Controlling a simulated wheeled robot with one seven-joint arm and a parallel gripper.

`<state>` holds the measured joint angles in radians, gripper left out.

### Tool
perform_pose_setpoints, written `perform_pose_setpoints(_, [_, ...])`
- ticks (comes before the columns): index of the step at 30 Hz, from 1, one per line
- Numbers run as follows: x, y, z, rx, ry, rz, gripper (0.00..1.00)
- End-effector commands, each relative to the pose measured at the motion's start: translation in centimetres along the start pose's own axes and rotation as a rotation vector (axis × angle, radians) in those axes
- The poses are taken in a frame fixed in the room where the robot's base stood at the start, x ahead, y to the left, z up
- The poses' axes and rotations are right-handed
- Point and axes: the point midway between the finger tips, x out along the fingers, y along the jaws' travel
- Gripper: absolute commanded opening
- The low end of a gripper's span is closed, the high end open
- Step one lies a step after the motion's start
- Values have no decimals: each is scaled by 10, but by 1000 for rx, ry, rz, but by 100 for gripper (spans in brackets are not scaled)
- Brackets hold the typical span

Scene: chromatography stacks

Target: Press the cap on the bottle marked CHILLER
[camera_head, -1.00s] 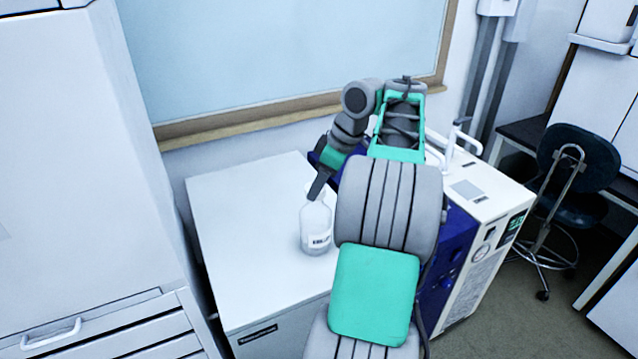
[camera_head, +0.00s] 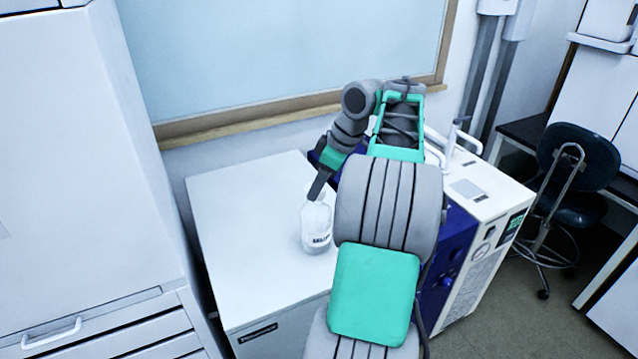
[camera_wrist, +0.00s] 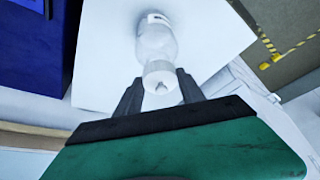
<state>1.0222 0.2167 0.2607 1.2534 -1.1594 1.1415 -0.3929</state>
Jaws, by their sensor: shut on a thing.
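A clear-white bottle (camera_head: 316,230) stands upright on the white-topped cabinet, with dark lettering on its label that is too blurred to read surely. My gripper (camera_head: 316,197) points down at the bottle's top from above. In the wrist view, the gripper (camera_wrist: 159,78) has one dark finger on each side of a whitish cap (camera_wrist: 160,73), shut on it. The cap is in line with the bottle (camera_wrist: 156,38) at its neck. I cannot tell whether it is fully seated.
The white cabinet top (camera_head: 240,220) is clear left of the bottle. A blue and white machine (camera_head: 480,215) stands close on the right, behind my arm. A wall panel (camera_head: 280,60) with a wooden frame is behind. A dark chair (camera_head: 580,165) stands far right.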

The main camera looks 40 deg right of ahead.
Motion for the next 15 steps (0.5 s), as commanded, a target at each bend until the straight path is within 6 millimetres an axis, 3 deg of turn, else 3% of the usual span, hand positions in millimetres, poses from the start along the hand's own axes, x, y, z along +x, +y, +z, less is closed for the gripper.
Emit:
perform_pose_setpoints(10, [0, 0, 0, 0, 0, 0, 71])
perform_pose_setpoints(15, [0, 0, 0, 0, 0, 0, 71])
